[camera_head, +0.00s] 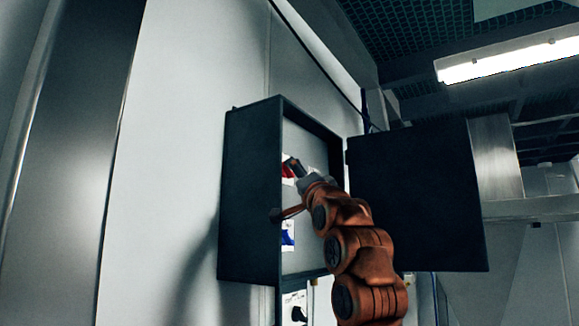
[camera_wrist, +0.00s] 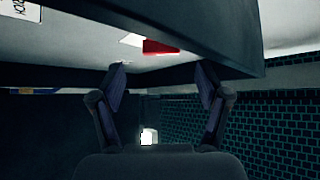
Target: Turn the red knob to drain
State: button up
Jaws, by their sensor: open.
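A red part (camera_head: 288,171), which may be the red knob or its label, shows inside an open dark cabinet (camera_head: 250,190), partly covered by my gripper. In the wrist view a red part (camera_wrist: 160,46) lies against a white patch on the pale back panel, beyond the fingertips. My gripper (camera_wrist: 160,74) is open, with nothing between its fingers. It also shows, partly hidden, at the cabinet opening in the head view (camera_head: 294,167). I see no clear contact with the red part. The knob's shape and angle cannot be made out.
The cabinet's dark door (camera_head: 420,195) stands open to the right of my arm. A dark cabinet edge (camera_wrist: 235,45) crosses above the fingers in the wrist view. A blue and white label (camera_head: 288,236) is lower inside. A smaller panel with a black knob (camera_head: 297,313) is below.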

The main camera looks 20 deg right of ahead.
aim_at(287, 170)
jog(key=p+x, duration=0.2)
jog(key=x, duration=0.3)
dwell(0.3)
